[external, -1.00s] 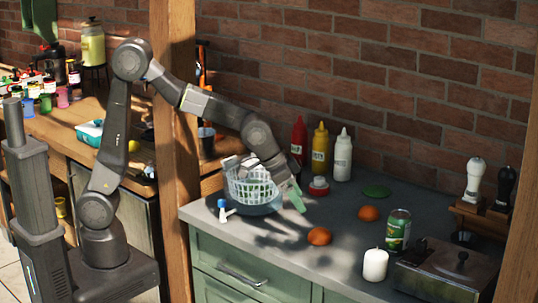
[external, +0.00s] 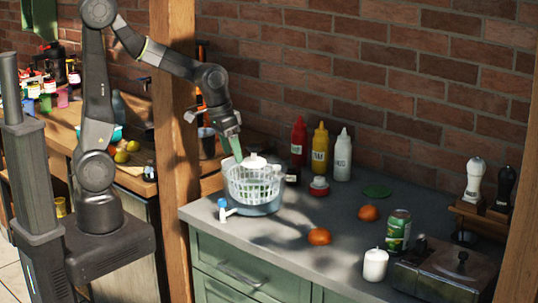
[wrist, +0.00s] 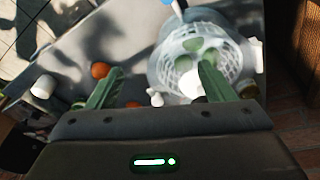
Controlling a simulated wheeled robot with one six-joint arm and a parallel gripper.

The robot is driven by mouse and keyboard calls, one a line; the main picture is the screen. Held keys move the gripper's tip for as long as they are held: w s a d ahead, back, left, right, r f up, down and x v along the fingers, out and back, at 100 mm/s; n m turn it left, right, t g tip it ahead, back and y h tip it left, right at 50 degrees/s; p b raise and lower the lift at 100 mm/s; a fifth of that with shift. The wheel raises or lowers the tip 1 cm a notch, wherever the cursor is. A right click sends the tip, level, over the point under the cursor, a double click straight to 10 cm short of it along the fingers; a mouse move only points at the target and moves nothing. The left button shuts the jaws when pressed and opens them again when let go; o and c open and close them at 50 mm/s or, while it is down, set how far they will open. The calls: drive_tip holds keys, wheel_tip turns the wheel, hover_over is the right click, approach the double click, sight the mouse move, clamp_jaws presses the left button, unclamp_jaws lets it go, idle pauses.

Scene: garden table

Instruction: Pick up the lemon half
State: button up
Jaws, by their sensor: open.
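I cannot pick out a lemon half for certain. Two small yellow to orange fruits, one yellow (external: 121,157) and one more orange (external: 133,146), lie on the wooden counter at the left in the external view; whether either is a cut half is too small to tell. My gripper (external: 234,148) is above the white basket (external: 254,188), fingers pointing down, well to the right of those fruits. In the wrist view my gripper (wrist: 160,80) has its green fingers spread apart with nothing held. The basket (wrist: 166,62) there holds rounded green things.
A wooden post (external: 176,130) stands between the two counters. On the grey counter are two orange fruits (external: 319,236) (external: 367,213), a green can (external: 398,231), a white candle (external: 375,265) and sauce bottles (external: 320,150). The counter's front middle is fairly clear.

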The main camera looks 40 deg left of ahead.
drive_tip(key=s+a+f+n+g+y+b, duration=0.2)
drive_tip(key=s+a+f+n+g+y, duration=0.15)
drive_tip(key=s+a, duration=0.6)
drive_tip(key=s+a+f+n+g+y+b, duration=0.2)
drive_tip(key=s+a+f+g+b, duration=0.15)
drive_tip(key=s+a, duration=0.6)
drive_tip(key=d+r+n+t+h+p, duration=0.1)
drive_tip(key=d+r+n+h+p, duration=0.15)
drive_tip(key=r+h, duration=0.4)
drive_tip(key=d+r+n+t+h+p, duration=0.1)
drive_tip(key=r+n+h, duration=0.2)
drive_tip(key=r, duration=0.7)
drive_tip(key=w+a+r+n+t+y+b, duration=0.1)
drive_tip(key=w+a+r+n, duration=0.35)
drive_tip(key=a, duration=0.55)
drive_tip(key=w+a+r+n+t+y+b, duration=0.1)
drive_tip(key=w+a+r+n, duration=0.4)
drive_tip(key=a, duration=0.5)
drive_tip(key=m+t+y+b, duration=0.1)
drive_tip(key=m+y+b, duration=0.4)
drive_tip(key=m, duration=1)
hover_over(121, 152)
drive_tip(key=b, duration=0.1)
wheel_tip(121, 152, down, 21)
drive_tip(key=h, duration=0.1)
drive_tip(key=f, duration=1.3)
drive_tip(key=shift+w+a+f, duration=0.2)
drive_tip(key=shift+w+f, duration=0.05)
drive_tip(key=shift+f, duration=0.15)
drive_tip(key=c, duration=1)
